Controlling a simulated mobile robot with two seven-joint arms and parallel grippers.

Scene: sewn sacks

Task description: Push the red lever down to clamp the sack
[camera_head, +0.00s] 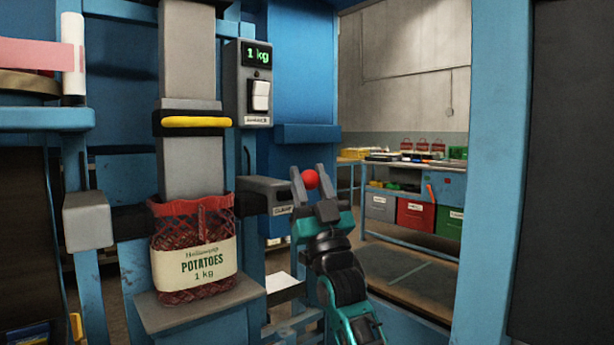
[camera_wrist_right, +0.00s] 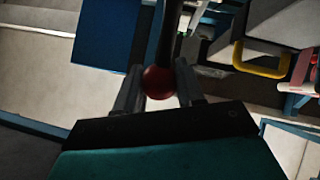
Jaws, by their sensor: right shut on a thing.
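The red ball knob of the lever (camera_head: 311,179) shows between the fingers of my right gripper (camera_head: 313,190), beside the grey clamp box (camera_head: 268,196). In the right wrist view the red knob (camera_wrist_right: 159,82) sits between the two fingertips (camera_wrist_right: 158,90), with the dark lever rod running up from it. My right gripper is shut on the knob. The sack (camera_head: 194,262), a red net with a cream "POTATOES 1 kg" label, stands upright on a grey ledge under the chute. My left gripper is not in view.
A grey chute (camera_head: 189,165) with a yellow handle (camera_head: 196,122) comes down into the sack's mouth. A display box (camera_head: 254,84) reading 1 kg hangs above the clamp box. A blue post (camera_head: 490,170) stands at the right. A workbench with bins (camera_head: 415,215) is behind.

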